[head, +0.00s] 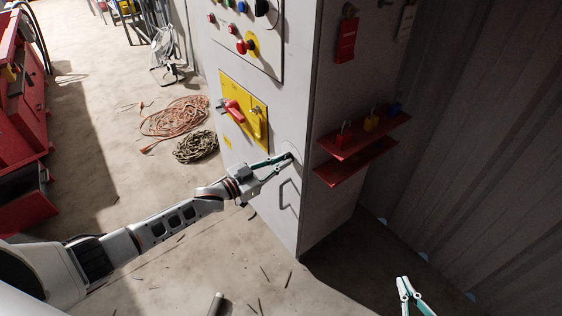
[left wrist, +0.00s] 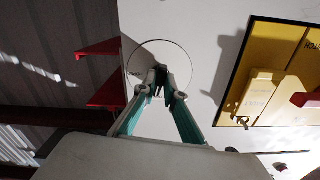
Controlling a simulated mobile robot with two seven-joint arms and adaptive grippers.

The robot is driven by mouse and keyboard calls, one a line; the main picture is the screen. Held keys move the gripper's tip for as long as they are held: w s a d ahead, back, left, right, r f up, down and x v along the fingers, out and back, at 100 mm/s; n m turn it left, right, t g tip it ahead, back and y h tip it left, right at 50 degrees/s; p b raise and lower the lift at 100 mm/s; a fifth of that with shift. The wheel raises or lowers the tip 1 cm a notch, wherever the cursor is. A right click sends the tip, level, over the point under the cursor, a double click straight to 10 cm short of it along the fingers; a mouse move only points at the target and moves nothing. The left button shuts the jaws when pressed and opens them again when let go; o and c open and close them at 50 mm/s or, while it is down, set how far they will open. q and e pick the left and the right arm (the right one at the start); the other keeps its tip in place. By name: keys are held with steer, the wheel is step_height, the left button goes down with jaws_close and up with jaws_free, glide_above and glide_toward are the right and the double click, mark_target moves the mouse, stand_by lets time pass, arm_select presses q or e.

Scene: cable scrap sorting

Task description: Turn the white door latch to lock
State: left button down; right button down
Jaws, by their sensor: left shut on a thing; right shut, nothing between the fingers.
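The latch sits on a round white plate (left wrist: 181,56) on the grey cabinet door (head: 285,75); the plate's edge also shows in the head view (head: 294,146). My left gripper (head: 289,157) reaches the plate, and its fingertips (left wrist: 160,90) are shut on the latch at the plate's middle. The fingers mostly hide the latch, so I cannot tell which way it points. My right gripper (head: 404,284) is shut and empty, low at the right and away from the cabinet.
A yellow panel with a red handle (head: 234,112) is left of the latch; a door handle (head: 288,194) is below. Red shelves (head: 362,142) with padlocks project from the cabinet's side. Coiled cables (head: 175,118) and scraps lie on the floor. A red tool cabinet (head: 18,110) stands far left.

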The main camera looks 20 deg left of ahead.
arm_select(q)
steer(key=shift+s+f, duration=0.1)
steer(key=shift+f, duration=0.05)
steer(key=shift+n+p, duration=0.5)
steer(key=shift+n, duration=1)
steer(key=c, duration=2)
jaws_free()
